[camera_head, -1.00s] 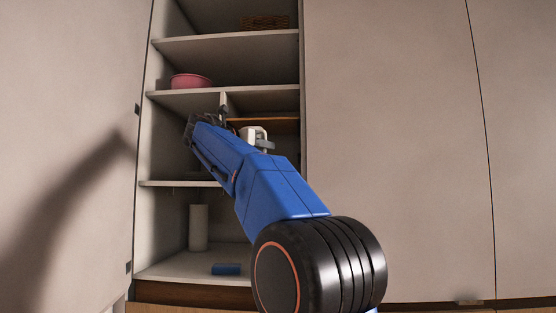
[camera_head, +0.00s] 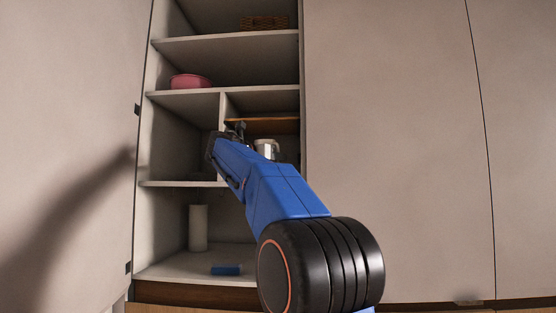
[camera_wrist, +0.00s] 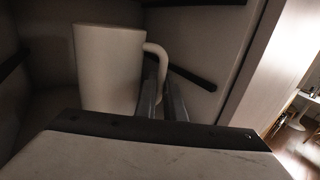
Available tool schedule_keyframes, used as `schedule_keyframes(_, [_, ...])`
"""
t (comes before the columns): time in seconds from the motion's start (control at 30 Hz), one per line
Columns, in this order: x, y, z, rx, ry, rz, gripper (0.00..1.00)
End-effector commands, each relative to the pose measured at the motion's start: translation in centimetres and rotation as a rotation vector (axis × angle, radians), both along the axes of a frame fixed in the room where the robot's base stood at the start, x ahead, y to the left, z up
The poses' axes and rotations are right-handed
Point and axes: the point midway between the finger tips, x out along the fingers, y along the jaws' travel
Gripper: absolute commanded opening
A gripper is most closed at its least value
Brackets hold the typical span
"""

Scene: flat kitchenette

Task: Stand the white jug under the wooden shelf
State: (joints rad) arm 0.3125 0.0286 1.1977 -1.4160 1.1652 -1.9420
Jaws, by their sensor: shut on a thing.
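The white jug (camera_head: 266,148) shows in the head view in the right-hand compartment of the open cupboard, just below the wooden shelf (camera_head: 284,126) in the picture. My arm covers its lower part, so its base and what lies under it are hidden. In the wrist view the jug (camera_wrist: 107,68) is large and looks roughly upright, its handle on the right. My gripper (camera_wrist: 163,98) is shut on that handle. In the head view my arm hides most of the gripper.
A vertical divider (camera_head: 222,110) bounds the compartment on the left. A pink bowl (camera_head: 190,81) sits on the board above. A white cylinder (camera_head: 198,228) and a blue item (camera_head: 227,270) are on the lower level. The left compartment looks empty where visible.

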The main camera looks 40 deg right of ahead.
Motion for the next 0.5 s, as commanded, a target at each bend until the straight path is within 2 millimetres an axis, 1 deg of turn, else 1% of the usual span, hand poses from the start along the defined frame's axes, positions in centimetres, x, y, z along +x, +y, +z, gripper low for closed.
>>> schedule_keyframes(0.47, [-0.12,0.06,-0.51,-0.001,-0.001,0.000,0.00])
schedule_keyframes(0.5, [-0.06,0.04,-0.58,0.000,0.000,0.000,0.16])
